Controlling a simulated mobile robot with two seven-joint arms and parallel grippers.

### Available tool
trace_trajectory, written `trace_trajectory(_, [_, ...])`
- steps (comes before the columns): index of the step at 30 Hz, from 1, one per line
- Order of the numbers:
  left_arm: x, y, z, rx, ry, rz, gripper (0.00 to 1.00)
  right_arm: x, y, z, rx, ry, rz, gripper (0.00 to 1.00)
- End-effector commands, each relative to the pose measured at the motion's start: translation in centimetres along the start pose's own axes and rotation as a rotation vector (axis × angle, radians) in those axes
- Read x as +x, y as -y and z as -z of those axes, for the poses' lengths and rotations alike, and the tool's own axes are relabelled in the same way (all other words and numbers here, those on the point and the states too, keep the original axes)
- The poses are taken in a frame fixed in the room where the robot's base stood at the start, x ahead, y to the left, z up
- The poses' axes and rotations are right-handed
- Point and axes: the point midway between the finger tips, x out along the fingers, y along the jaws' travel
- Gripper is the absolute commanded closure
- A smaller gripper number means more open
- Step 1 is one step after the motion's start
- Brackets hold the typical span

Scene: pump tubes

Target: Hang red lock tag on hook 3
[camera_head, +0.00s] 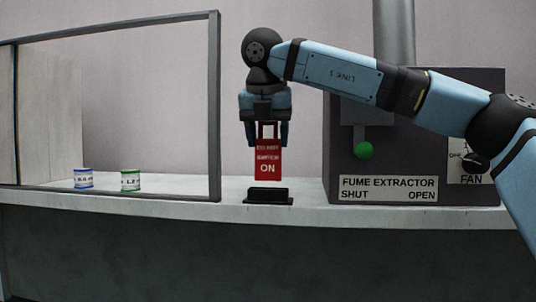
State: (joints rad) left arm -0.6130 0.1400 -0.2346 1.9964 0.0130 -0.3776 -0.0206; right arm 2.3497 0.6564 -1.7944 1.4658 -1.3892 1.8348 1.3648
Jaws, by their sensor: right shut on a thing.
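A red lock tag (268,163) with white writing, "ON" the largest word, hangs upright below my right gripper (268,138). The gripper points straight down and is shut on the tag's upper part, a red frame-like loop between the fingers. No hook with a number 3 is in view. My left gripper is not in view.
A grey fume extractor box (430,110) with a green knob (364,150) and a fan switch (475,161) stands at right, partly behind my right arm. A framed enclosure (214,110) is at left, with blue-rimmed (84,178) and green-rimmed (130,180) containers. The counter (305,213) is clear around the stand.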

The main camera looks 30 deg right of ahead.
Motion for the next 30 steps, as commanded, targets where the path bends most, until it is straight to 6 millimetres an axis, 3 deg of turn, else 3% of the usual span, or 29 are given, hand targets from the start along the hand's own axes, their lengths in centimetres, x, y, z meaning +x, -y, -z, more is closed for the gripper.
trace_trajectory(6, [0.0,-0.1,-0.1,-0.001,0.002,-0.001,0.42,3.1,0.0,1.3,-0.002,-0.002,0.0,0.66])
trace_trajectory(18, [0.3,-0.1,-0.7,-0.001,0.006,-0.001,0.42,3.9,0.0,1.6,0.0,-0.001,0.0,0.66])
trace_trajectory(19, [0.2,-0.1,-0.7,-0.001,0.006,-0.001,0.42,3.8,0.0,1.6,0.0,-0.001,0.0,0.41])
trace_trajectory(22, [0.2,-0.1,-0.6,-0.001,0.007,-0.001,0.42,3.7,0.0,1.5,0.0,-0.001,0.0,0.18])
trace_trajectory(30, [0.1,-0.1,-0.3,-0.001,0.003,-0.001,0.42,3.6,0.0,1.5,-0.001,0.0,0.0,0.18])
